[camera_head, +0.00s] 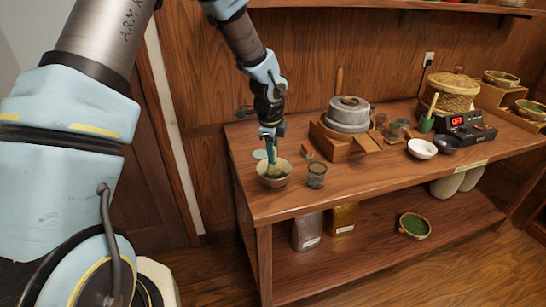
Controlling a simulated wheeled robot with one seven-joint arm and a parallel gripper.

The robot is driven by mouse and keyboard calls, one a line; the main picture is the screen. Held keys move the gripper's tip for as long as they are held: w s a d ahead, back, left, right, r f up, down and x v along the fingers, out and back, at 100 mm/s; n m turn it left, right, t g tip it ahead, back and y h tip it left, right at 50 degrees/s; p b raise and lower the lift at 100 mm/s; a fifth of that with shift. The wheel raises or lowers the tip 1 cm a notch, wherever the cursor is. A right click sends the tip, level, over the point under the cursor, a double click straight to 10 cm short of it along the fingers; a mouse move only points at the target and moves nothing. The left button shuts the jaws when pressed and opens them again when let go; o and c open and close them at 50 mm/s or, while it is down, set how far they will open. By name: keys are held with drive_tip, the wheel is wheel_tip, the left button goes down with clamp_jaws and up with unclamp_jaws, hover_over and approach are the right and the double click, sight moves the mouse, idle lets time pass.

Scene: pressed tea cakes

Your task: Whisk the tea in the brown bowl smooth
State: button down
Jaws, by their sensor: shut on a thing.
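The brown bowl (274,181) stands upright near the left front corner of the wooden table. My gripper (271,150) points down over it and is shut on what looks like the whisk (274,169). The whisk's lower end is inside the bowl; most of its upper part is hidden by the fingers. The tea in the bowl is too small to judge for smoothness.
A dark green cup (316,174) stands close to the bowl's right. A pale green disc (260,154) lies behind the bowl. A wooden box with a grey round press (348,112) is further back. A white bowl (422,148) stands right. The table front between is clear.

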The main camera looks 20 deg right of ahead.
drive_tip(key=shift+s+a+r, duration=0.15)
drive_tip(key=shift+s+r, duration=0.05)
drive_tip(key=shift+r, duration=0.8)
drive_tip(key=shift+s+a+r, duration=0.1)
drive_tip(key=shift+s+r, duration=0.05)
drive_tip(key=shift+r, duration=0.8)
drive_tip(key=shift+r, duration=2.45)
